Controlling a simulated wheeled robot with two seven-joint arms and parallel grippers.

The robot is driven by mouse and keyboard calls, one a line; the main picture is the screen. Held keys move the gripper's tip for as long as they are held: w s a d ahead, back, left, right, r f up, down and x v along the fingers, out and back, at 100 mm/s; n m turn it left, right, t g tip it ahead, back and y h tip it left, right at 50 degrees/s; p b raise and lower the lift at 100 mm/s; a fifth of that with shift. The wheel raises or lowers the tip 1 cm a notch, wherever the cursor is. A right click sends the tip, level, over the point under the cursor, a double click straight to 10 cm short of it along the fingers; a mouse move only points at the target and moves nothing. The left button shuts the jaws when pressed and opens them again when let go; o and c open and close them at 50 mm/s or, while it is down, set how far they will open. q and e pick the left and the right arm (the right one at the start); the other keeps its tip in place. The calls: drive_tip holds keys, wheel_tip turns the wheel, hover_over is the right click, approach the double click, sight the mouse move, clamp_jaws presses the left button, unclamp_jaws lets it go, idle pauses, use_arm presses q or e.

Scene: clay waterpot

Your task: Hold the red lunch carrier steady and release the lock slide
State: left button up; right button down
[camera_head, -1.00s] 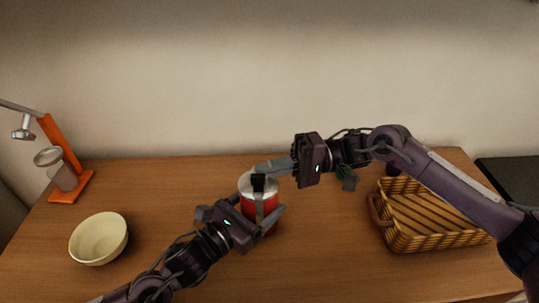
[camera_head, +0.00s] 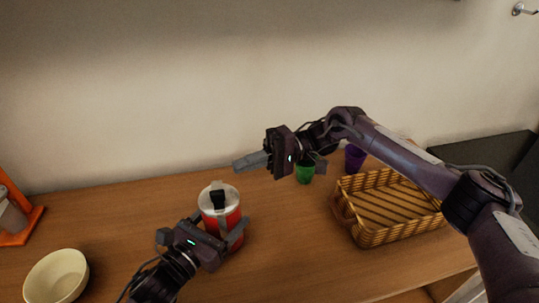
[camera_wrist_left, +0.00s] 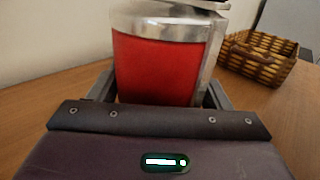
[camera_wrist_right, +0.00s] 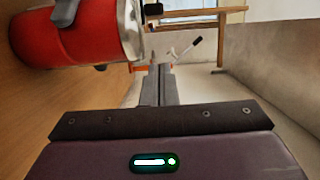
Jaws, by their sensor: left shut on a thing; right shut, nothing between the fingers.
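The red lunch carrier (camera_head: 233,216) stands on the wooden table with a silver lid (camera_head: 205,198) and a dark piece (camera_head: 217,198) on top. Whether that piece is the lock slide, I cannot tell. My left gripper (camera_head: 233,229) is shut on the carrier's body, one finger at each side; its red wall (camera_wrist_left: 165,68) fills the middle of the left wrist view. My right gripper (camera_head: 238,163) is shut and empty, above and behind the lid, apart from it. In the right wrist view, the carrier (camera_wrist_right: 75,38) lies left of the closed fingers (camera_wrist_right: 158,84).
A wicker basket (camera_head: 372,236) stands on the right, with a green cup (camera_head: 305,174) and a purple cup (camera_head: 355,160) behind it. A cream bowl (camera_head: 55,278) and an orange stand (camera_head: 18,232) are on the left. The table between carrier and basket is clear.

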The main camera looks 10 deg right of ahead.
use_arm(q)
drive_tip(key=shift+d, duration=0.1)
use_arm(e)
drive_tip(key=v, duration=0.6)
drive_tip(key=shift+s, duration=0.1)
use_arm(q)
drive_tip(key=o, duration=1.5)
drive_tip(key=shift+s, duration=0.1)
